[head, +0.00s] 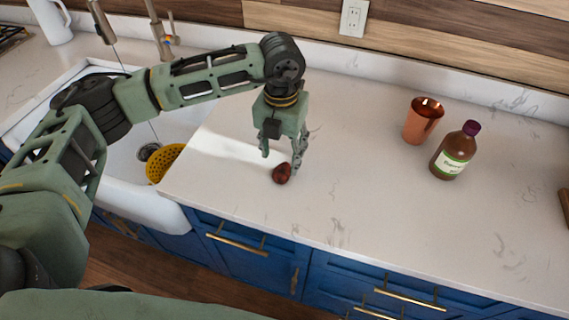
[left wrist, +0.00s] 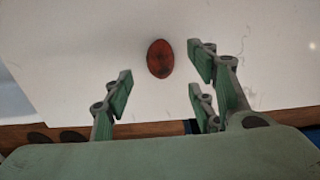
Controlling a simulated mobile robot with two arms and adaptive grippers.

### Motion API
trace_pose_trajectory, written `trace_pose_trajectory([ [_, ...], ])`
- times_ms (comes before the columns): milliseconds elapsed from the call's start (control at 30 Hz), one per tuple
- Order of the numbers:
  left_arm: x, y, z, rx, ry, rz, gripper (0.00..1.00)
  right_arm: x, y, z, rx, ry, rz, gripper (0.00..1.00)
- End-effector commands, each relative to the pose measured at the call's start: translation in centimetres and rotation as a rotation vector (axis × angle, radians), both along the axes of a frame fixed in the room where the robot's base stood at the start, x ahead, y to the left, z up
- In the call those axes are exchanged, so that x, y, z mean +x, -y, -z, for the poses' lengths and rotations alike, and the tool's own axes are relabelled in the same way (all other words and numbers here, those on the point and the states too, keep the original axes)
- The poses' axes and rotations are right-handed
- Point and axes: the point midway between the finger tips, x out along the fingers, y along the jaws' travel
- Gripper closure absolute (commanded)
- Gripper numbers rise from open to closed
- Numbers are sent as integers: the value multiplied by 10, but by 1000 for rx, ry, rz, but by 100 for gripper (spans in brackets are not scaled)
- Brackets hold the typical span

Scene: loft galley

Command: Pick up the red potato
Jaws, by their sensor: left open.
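The red potato (head: 281,173) is a small dark red oval lying on the white counter, near its front edge. My left gripper (head: 281,155) points down just above and behind it, open and empty. In the left wrist view the potato (left wrist: 160,58) lies on the counter, beyond the fingertips and between the lines of the spread fingers (left wrist: 158,80). Nothing covers the potato in that view. My right gripper is not in either view.
A white sink (head: 120,165) with a yellow strainer (head: 166,163) is at the left. A copper cup (head: 422,121) and a brown bottle (head: 455,152) stand to the right. The counter between the potato and the bottle is clear.

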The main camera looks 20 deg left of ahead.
Motion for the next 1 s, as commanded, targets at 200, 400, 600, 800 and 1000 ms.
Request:
trace_pose_trajectory([
  [200, 0, -2, 23, 0, -5, -1, 48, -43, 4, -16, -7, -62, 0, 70],
  [400, 1, -3, 53, -2, -4, 0, 48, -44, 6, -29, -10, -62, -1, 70],
  [600, 2, -3, 63, -3, -1, 2, 48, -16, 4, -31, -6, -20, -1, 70],
  [800, 2, -2, 63, -3, -1, 2, 54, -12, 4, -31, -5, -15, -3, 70],
  [1000, 2, -2, 63, -3, -1, 2, 72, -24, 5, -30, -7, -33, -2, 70],
])
